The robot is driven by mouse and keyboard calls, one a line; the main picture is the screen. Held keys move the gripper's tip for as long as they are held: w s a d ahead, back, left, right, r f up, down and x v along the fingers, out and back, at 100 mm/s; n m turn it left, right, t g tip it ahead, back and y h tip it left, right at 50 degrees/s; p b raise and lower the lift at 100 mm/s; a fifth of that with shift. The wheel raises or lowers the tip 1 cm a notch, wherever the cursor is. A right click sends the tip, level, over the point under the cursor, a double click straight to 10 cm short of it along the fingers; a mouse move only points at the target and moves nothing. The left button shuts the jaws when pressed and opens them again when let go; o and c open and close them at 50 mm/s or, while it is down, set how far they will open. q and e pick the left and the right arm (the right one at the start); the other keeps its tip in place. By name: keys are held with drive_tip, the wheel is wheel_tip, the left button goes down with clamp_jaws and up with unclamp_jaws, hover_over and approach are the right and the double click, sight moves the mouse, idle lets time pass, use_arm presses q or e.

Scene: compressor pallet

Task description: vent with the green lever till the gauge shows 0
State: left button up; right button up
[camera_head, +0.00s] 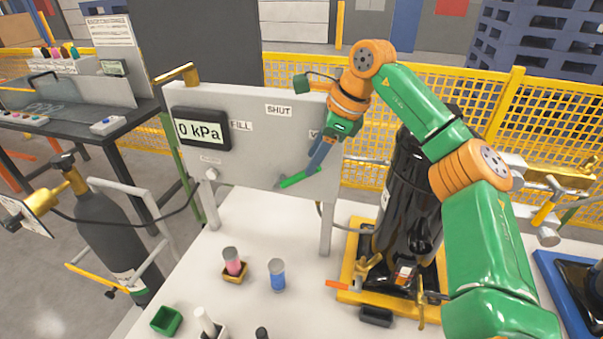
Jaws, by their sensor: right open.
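The gauge (199,131) on the grey panel (250,165) reads "0 kPa". The green lever (298,179) is a bar low on the panel's right part, sloping up to the right. The labels FILL (241,126) and SHUT (278,111) are readable; a third label starting with V (313,134) is mostly hidden by my right gripper. My right gripper (312,170) is open, with its blue-grey fingers pointing down at the lever's right end. I cannot tell whether they touch it. My left gripper is out of view.
A black cylinder (407,215) stands in a yellow frame right of the panel, under my right arm. Small pink (232,260) and blue (277,275) containers stand on the white table (310,300). A grey gas bottle (115,240) stands at left. Yellow mesh fencing (480,125) runs behind.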

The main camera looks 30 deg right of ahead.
sight(303, 179)
drive_tip(key=shift+f, duration=0.7)
drive_tip(key=shift+a+f, duration=0.25)
drive_tip(key=shift+f, duration=0.1)
drive_tip(key=x, duration=0.6)
drive_tip(key=shift+w+f, duration=0.1)
drive_tip(key=shift+w, duration=0.1)
drive_tip(key=shift+s, duration=0.1)
clamp_jaws()
